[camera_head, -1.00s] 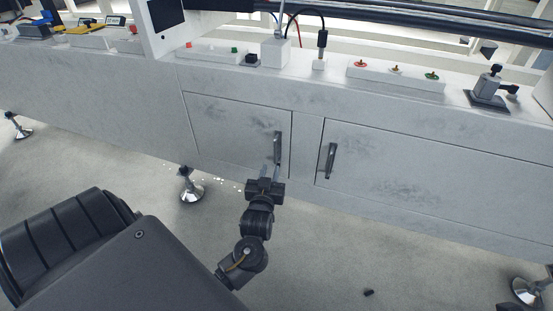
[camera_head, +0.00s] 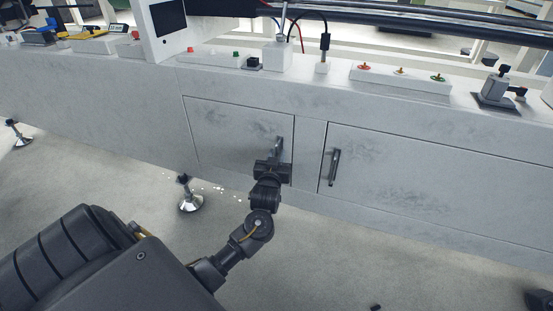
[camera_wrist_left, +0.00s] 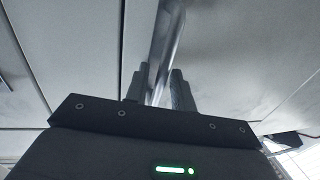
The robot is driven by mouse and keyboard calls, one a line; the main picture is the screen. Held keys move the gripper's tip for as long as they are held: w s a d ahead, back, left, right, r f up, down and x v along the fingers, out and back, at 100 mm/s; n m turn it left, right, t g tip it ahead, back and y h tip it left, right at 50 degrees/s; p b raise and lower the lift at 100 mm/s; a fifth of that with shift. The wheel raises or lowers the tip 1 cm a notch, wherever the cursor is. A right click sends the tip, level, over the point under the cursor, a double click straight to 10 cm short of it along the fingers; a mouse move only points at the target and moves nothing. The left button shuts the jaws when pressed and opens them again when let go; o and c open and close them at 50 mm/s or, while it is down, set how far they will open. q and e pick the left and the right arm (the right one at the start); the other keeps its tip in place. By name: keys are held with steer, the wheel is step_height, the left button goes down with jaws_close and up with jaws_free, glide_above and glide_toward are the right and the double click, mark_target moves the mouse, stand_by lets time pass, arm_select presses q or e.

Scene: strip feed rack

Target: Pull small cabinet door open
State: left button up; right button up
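The small cabinet door (camera_head: 225,130) is the left, smaller grey-white panel in the machine's front. It looks closed, flush in its frame. Its dark upright handle (camera_head: 280,143) is near its right edge and partly hidden by my gripper. My left gripper (camera_head: 275,153) is at this handle. In the left wrist view the handle (camera_wrist_left: 164,45) runs between the two dark fingers (camera_wrist_left: 159,85), with a finger on each side. A gap shows beside the right finger, so the gripper looks open around the bar. My right gripper is not in view.
A larger door (camera_head: 430,180) with its own handle (camera_head: 334,167) is to the right. A machine foot (camera_head: 190,202) stands on the floor left of my arm. A button strip (camera_head: 400,78) sits on the ledge above. The floor in front of the doors is mostly clear.

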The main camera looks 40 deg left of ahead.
arm_select(q)
jaws_close()
stand_by(0.4)
